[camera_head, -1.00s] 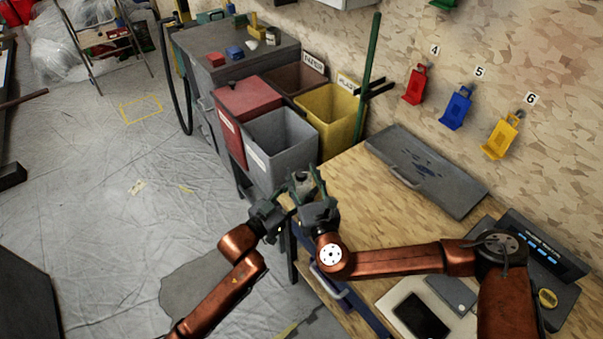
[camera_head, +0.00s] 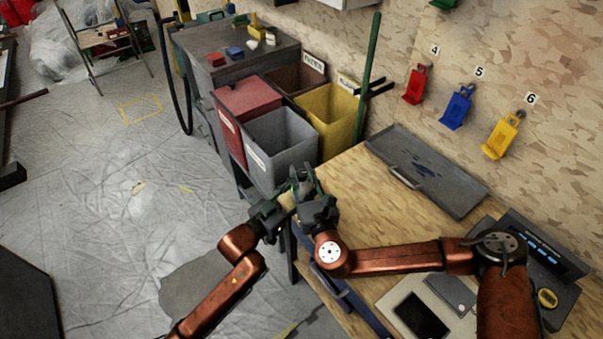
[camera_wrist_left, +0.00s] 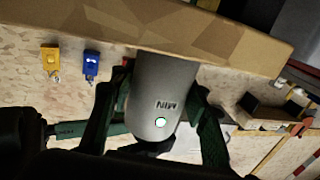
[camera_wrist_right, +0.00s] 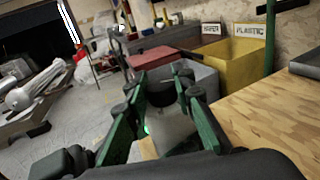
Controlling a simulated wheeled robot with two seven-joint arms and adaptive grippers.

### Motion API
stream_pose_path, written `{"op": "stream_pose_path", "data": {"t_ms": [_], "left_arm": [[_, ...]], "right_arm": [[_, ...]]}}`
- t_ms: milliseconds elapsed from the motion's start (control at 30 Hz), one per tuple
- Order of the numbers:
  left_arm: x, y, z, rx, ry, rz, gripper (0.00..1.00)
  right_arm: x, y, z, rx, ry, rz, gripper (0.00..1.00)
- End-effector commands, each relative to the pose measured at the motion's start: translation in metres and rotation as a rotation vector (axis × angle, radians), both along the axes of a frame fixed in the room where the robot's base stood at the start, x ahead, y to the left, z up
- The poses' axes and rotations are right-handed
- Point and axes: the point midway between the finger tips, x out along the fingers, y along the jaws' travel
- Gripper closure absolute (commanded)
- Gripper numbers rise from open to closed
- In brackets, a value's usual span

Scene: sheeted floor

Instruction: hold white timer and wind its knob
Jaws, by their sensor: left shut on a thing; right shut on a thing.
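The white timer (camera_wrist_left: 158,98) is a smooth pale cylinder with dark lettering and a green-lit round spot, between the green fingers of my left gripper (camera_wrist_left: 158,85). My left gripper (camera_head: 277,208) is shut on its body. In the right wrist view the pale timer body (camera_wrist_right: 172,130) carries a dark round knob (camera_wrist_right: 161,93). My right gripper (camera_wrist_right: 162,92) has its fingers on both sides of that knob and is shut on it. In the head view the right gripper (camera_head: 308,188) meets the left one near the workbench's left edge; the grippers mostly hide the timer there.
The wooden workbench (camera_head: 355,200) bears a grey tray (camera_head: 425,170) and a dark-screened device (camera_head: 423,315). Grey (camera_head: 280,145), red (camera_head: 247,103) and yellow (camera_head: 333,115) bins stand just beyond the grippers. Sheeted floor (camera_head: 100,220) is open at the left.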

Motion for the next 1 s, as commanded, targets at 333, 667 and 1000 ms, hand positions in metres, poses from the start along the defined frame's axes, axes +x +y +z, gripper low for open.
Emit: {"op": "stream_pose_path", "data": {"t_ms": [333, 667, 1000], "left_arm": [[-0.0001, 0.0001, -0.0005, 0.0, 0.001, 0.0, 0.86], [-0.0003, -0.0004, -0.0006, 0.001, 0.001, -0.001, 0.86], [-0.0003, -0.0003, -0.0006, 0.001, 0.001, -0.001, 0.86]], "right_arm": [[-0.0006, 0.0038, -0.0011, 0.008, -0.001, -0.155, 1.0], [0.0003, 0.0013, -0.0004, 0.003, -0.005, -0.371, 1.0], [0.0001, 0.0004, -0.0002, 0.0, -0.005, -0.391, 1.0]]}}
